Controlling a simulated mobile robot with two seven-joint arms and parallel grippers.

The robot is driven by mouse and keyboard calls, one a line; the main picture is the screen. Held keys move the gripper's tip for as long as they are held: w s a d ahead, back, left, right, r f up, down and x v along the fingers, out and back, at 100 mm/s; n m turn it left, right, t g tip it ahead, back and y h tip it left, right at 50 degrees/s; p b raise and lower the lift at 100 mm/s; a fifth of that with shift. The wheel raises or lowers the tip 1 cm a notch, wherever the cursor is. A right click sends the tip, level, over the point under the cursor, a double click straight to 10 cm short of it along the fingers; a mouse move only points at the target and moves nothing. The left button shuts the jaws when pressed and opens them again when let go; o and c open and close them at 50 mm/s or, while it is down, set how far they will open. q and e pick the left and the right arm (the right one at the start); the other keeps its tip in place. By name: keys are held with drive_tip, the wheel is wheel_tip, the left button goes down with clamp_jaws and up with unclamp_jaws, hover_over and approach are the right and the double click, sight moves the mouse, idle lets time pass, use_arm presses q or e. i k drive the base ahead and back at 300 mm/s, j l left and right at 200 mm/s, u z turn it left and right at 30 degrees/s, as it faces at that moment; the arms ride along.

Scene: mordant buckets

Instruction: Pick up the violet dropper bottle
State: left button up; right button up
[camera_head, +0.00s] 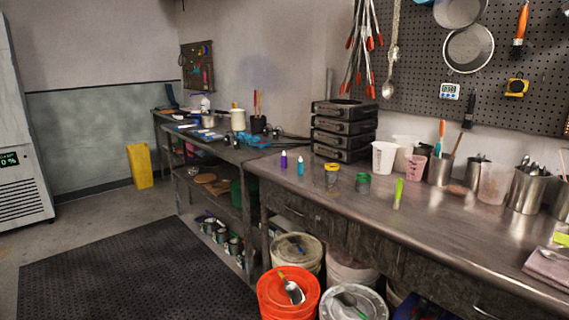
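The violet dropper bottle (283,160) stands upright on the dark worktop (320,193), near the corner where two counters meet. It is small, with a pale tip. A teal dropper bottle (300,166) of similar shape stands upright just to its right, with a small gap between them. Neither of my grippers shows in the head view.
Small jars, yellow (331,174) and green (363,182), and a lime-green item (398,192) stand to the right. Black stacked trays (343,130) and a white cup (383,158) stand behind. Buckets, one orange-red (288,296), crowd the floor below the counter. A black mat (120,275) covers open floor.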

sight(283, 159)
drive_tip(key=z, duration=0.25)
drive_tip(key=i+j+z, duration=0.15)
drive_tip(key=z, duration=0.25)
drive_tip(key=i+j+z, duration=0.25)
drive_tip(key=z, duration=0.2)
drive_tip(key=i+j+z, duration=0.25)
drive_tip(key=i+j, duration=0.25)
drive_tip(key=j, duration=0.25)
